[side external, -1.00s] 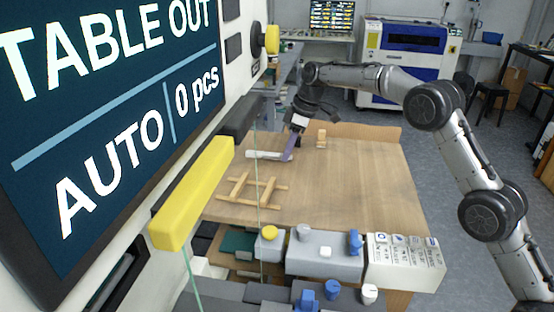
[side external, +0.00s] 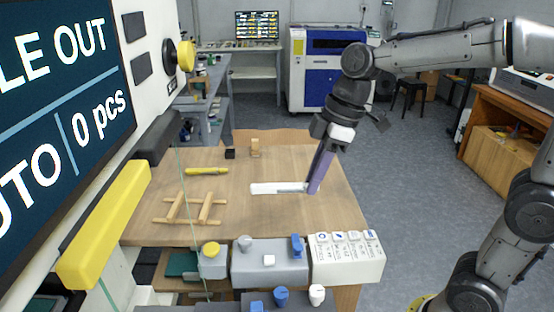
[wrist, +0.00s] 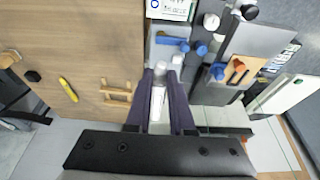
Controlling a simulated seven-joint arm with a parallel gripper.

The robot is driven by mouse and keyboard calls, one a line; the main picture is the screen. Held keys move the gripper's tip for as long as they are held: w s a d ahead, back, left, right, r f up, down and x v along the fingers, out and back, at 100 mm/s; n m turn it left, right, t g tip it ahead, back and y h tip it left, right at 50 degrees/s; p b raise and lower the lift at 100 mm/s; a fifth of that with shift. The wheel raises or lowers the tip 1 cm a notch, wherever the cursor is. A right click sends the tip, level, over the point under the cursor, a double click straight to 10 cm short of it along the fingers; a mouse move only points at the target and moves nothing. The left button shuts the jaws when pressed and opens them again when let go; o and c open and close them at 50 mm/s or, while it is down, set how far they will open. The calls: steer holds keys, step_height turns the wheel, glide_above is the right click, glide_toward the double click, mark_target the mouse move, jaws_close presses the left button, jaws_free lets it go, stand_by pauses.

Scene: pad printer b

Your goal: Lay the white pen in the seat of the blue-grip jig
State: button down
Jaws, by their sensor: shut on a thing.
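My gripper (side external: 313,188) has purple fingers and is shut on the white pen (side external: 272,188). The pen reaches left from the fingertips, roughly level, over the right part of the wooden table; I cannot tell whether it touches the wood. In the wrist view the pen (wrist: 157,103) shows between the two fingers (wrist: 161,78). Grey blocks with blue parts stand along the table's near edge. One grey block (side external: 262,266) has an upright blue piece (side external: 297,246) at its right end. I cannot tell for sure which one is the blue-grip jig, and its seat is not clear.
A wooden rack (side external: 190,208) and a yellow pen (side external: 207,171) lie on the table (side external: 235,217). A small black block (side external: 230,154) and a wooden block (side external: 255,147) stand at the back. A machine with a screen and yellow bar (side external: 105,225) borders the left. Mid-table is clear.

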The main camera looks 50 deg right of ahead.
steer(key=s+f, duration=0.2)
steer(key=s, duration=0.8)
steer(key=shift+f, duration=0.35)
steer(key=w+a+m+h, duration=0.1)
steer(key=w+a+m, duration=0.3)
steer(key=m, duration=0.1)
steer(key=s+a+f+n, duration=0.2)
steer(key=s+a, duration=0.2)
steer(key=a, duration=0.4)
steer(key=s+a+f+n+y, duration=0.1)
steer(key=s+a+f+n, duration=0.1)
steer(key=a, duration=0.6)
steer(key=shift+s+n, duration=0.5)
steer(key=shift+s, duration=0.6)
